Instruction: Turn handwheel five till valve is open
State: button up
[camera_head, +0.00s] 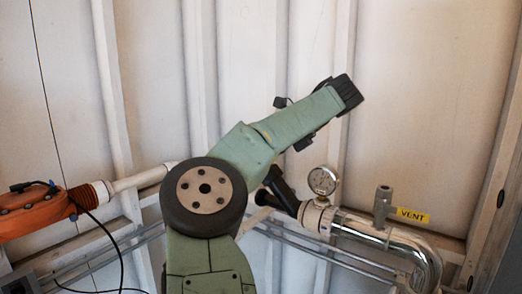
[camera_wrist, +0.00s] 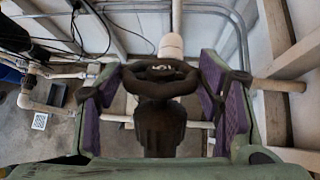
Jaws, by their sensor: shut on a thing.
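A dark round handwheel (camera_wrist: 162,74) with spokes shows in the middle of the wrist view, with a dark valve body (camera_wrist: 160,128) below it in the picture. A small light mark is on its hub, too small to read. My gripper (camera_wrist: 164,84) has one purple-padded finger on each side of the wheel and is shut on it. Small gaps seem to show beside the rim, and the exact contact is hard to see. In the head view my green arm covers the middle, and I cannot make out the handwheel there.
In the head view a pressure gauge (camera_head: 322,181) and a shiny bent pipe (camera_head: 415,250) with a yellow VENT label (camera_head: 413,215) stand right of my arm. An orange housing (camera_head: 35,210) is at left. Pipes (camera_wrist: 280,85) run close to the right finger.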

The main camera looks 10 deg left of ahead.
jog(key=shift+f, duration=0.1)
dwell(0.3)
jog(key=o, duration=1.1)
